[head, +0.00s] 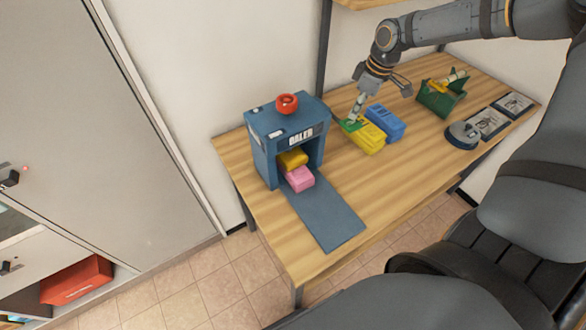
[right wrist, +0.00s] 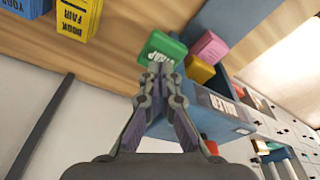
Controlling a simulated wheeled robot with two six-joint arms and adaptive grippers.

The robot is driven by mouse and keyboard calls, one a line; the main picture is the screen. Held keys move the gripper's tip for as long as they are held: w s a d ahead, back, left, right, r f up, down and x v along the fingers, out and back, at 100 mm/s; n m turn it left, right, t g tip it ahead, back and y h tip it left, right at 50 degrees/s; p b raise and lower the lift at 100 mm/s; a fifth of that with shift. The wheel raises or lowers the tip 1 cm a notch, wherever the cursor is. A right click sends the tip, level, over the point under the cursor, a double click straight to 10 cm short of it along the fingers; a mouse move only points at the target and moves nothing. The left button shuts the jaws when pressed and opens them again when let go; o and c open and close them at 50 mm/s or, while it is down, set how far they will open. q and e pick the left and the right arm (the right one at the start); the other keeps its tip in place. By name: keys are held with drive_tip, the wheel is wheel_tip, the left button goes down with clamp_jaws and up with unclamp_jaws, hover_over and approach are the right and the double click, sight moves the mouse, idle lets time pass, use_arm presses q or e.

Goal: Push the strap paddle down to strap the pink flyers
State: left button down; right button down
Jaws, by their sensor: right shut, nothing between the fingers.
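The blue baler (head: 262,150) stands at the table's left end, labelled BALER, with a red knob (head: 287,103) on top. Pink flyers (head: 300,179) lie in its mouth, with a yellow block (head: 292,158) just behind and above them. Both also show in the right wrist view, the pink flyers (right wrist: 208,47) and yellow block (right wrist: 200,70). My left gripper is out of view.
Yellow flyers (head: 367,138) and blue flyers (head: 386,123) lie just right of the paddle. A green bin (head: 440,101), a dark round device (head: 462,135) and framed cards (head: 487,123) are farther right. A blue-grey chute (head: 325,215) runs from the baler to the front edge. The table's front middle is clear.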

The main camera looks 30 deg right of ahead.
sight(352, 122)
drive_tip(key=shift+f, duration=0.15)
drive_tip(key=shift+f+b, duration=1.05)
drive_tip(key=shift+b, duration=0.05)
drive_tip(key=shift+f+b, duration=0.6)
